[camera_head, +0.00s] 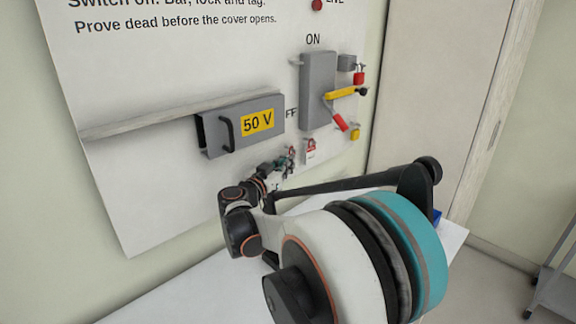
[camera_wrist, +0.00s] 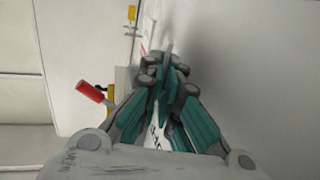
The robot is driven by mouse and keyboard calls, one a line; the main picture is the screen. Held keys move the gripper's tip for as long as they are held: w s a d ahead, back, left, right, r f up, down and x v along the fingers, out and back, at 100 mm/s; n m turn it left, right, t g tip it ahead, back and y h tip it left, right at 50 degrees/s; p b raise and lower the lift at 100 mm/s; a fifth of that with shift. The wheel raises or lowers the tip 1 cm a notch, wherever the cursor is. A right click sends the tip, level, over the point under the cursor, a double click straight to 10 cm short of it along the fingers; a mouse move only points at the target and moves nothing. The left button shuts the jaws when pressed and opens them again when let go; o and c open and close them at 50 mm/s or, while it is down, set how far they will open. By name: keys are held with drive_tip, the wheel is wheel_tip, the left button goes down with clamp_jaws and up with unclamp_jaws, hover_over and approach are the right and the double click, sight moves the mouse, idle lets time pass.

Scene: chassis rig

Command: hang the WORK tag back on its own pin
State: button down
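A small white tag with a red top (camera_head: 310,151) hangs on the panel below the switch box; its lettering is too small to read, so I cannot tell whether it is the WORK tag. My gripper (camera_head: 289,157) is just left of it, close to the panel. In the wrist view the teal-padded fingers of my gripper (camera_wrist: 169,66) converge towards their tips. A white patch with dark marks (camera_wrist: 155,138) shows between the finger bases; I cannot tell what it is. The tips overlap, so whether they hold anything is unclear. No pin is clearly visible.
The switch box (camera_head: 319,91) has a yellow bar (camera_head: 340,93) and a red-ended lever (camera_head: 340,123) sticking out. The grey 50 V cover (camera_head: 222,137) with a handle is left. A white table (camera_head: 190,287) lies below.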

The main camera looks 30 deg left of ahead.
idle(0.4)
drive_tip(key=c, duration=1.7)
unclamp_jaws()
drive_tip(key=shift+s, duration=0.1)
